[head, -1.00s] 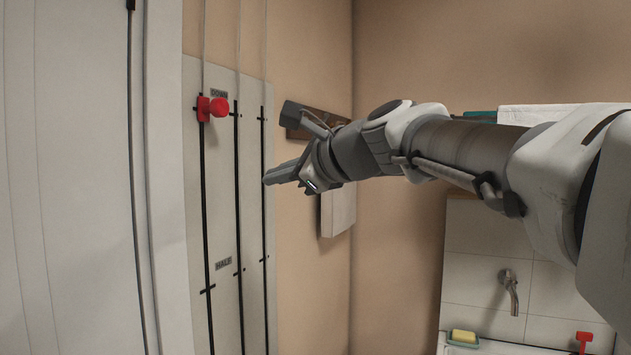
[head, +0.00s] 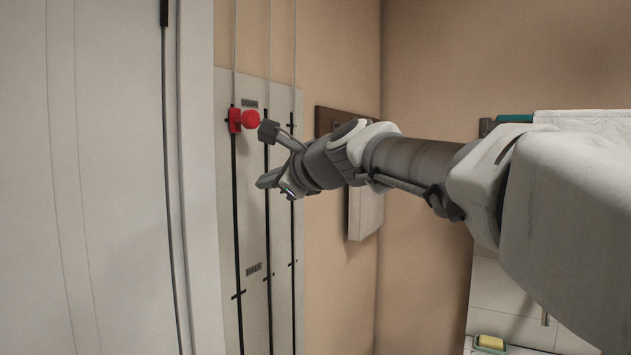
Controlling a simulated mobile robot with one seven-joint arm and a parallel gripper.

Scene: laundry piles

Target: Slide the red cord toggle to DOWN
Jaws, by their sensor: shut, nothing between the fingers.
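The red cord toggle (head: 243,120), a block with a round knob, sits near the top of the left black slot on the pale wall panel (head: 254,200). It is at the upper tick mark, just below and left of the DOWN label (head: 250,104). The HALF label (head: 253,270) is lower on the panel. My gripper (head: 266,181) is shut and empty. Its fingertips appear below and slightly right of the knob, in front of the panel. They look apart from the toggle; the exact depth gap is hard to tell.
Two more black slots run down the panel, right of the toggle's slot. A white door or cabinet (head: 90,180) fills the left. A brown board (head: 335,118) is on the wall behind my arm. A yellow sponge (head: 490,342) lies at the lower right.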

